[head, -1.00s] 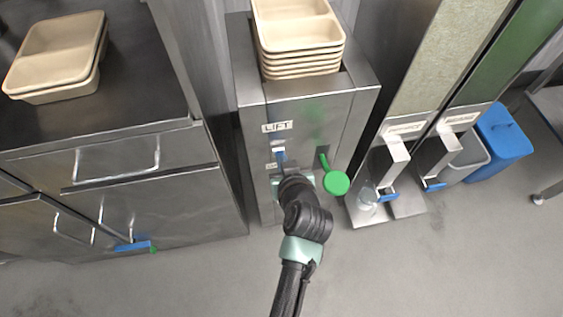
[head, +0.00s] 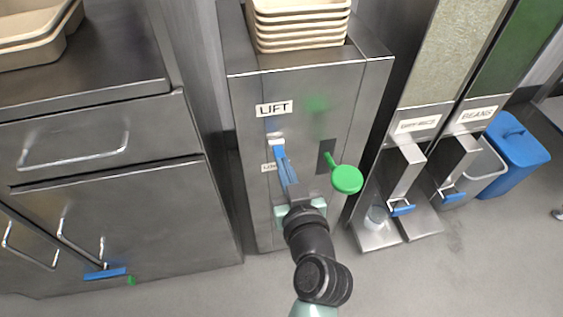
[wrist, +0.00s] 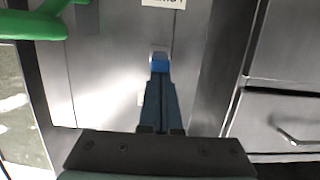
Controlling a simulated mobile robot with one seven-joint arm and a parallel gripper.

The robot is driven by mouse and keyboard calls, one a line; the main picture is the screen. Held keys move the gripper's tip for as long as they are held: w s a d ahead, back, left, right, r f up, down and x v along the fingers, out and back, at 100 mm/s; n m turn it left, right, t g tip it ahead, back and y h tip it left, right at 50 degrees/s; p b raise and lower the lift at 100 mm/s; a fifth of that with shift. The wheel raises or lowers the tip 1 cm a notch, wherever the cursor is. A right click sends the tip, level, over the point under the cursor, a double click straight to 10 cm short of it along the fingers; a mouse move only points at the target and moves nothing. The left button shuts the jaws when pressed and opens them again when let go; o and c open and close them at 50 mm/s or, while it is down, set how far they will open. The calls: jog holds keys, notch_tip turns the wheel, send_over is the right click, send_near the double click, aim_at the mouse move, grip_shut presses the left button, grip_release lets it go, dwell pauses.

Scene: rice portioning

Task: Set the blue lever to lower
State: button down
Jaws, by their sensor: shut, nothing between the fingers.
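The blue lever (head: 278,149) is on the front of the steel lift cabinet (head: 245,205), under the LIFT sign (head: 273,109). A smaller label (head: 268,167), partly covered, sits below it and left of my fingers. My gripper (head: 282,160) is shut and empty, its dark blue fingers pointing up at the lever from below. In the wrist view the lever (wrist: 160,64) shows as a bright blue block just beyond the fingertips (wrist: 160,79). The tips overlap its lower edge in the picture; I cannot tell whether they touch it.
A green round-ended handle (head: 346,179) sticks out of a slot to the right of my gripper. Stacked beige trays (head: 300,30) stand on the lift. Dispensers with blue levers (head: 403,210) and a blue bin (head: 515,140) are at right; steel drawers (head: 110,220) are at left.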

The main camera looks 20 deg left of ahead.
notch_tip(320, 180, down, 5)
jog(key=t+y+b, duration=0.1)
jog(key=t+b, duration=0.1)
jog(key=b, duration=0.7)
jog(key=t+y+b, duration=0.1)
jog(key=b, duration=0.8)
jog(key=shift+r+t+b, duration=0.2)
jog(key=shift+t+b, duration=0.1)
jog(key=shift+t, duration=0.1)
jog(key=shift+f+b, duration=0.2)
jog(key=shift+b, duration=0.7)
jog(key=shift+r, duration=0.1)
